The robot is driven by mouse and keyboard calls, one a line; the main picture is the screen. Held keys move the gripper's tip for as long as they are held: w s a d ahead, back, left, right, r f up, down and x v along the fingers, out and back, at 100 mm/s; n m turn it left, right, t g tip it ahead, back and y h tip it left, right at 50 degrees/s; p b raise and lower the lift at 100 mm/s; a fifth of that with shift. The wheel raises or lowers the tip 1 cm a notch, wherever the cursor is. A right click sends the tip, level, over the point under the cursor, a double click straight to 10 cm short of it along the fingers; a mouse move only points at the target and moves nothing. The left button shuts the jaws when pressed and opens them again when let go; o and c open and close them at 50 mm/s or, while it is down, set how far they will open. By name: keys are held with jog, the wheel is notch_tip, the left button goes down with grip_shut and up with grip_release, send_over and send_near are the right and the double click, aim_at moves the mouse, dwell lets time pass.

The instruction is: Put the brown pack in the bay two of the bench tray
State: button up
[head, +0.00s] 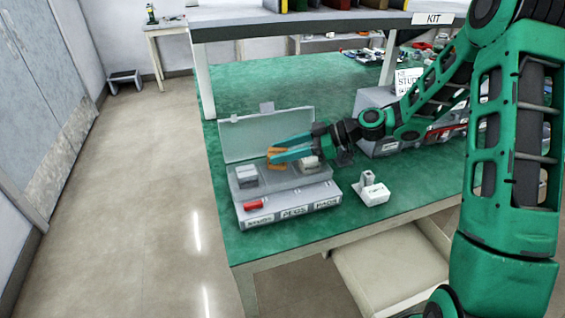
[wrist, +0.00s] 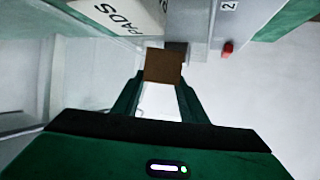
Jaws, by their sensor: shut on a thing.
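The brown pack (wrist: 163,66) is between the fingertips of my gripper (wrist: 161,82) in the wrist view. In the head view it shows as a small orange-brown piece (head: 274,163) at the tips of my gripper (head: 277,153). My gripper is shut on it, above the grey bench tray (head: 234,187), over the tray's middle part. The fingers partly hide the tray's middle. In the wrist view a label reading 2 (wrist: 229,5) shows at the top. I cannot tell whether the pack touches the tray.
The tray's clear lid (head: 240,137) stands open behind it. A grey-white block (head: 246,176) sits in the tray's left part. A red piece (head: 253,204) lies at the front, above labelled fronts.

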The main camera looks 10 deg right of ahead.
aim_at(283, 163)
jog(key=shift+w+d+f, duration=0.1)
jog(key=shift+w+f, duration=0.05)
jog(key=shift+f, duration=1.95)
jog(key=o, duration=1.1)
jog(key=shift+f, duration=0.15)
jog(key=v, duration=1.2)
jog(key=shift+r, duration=0.25)
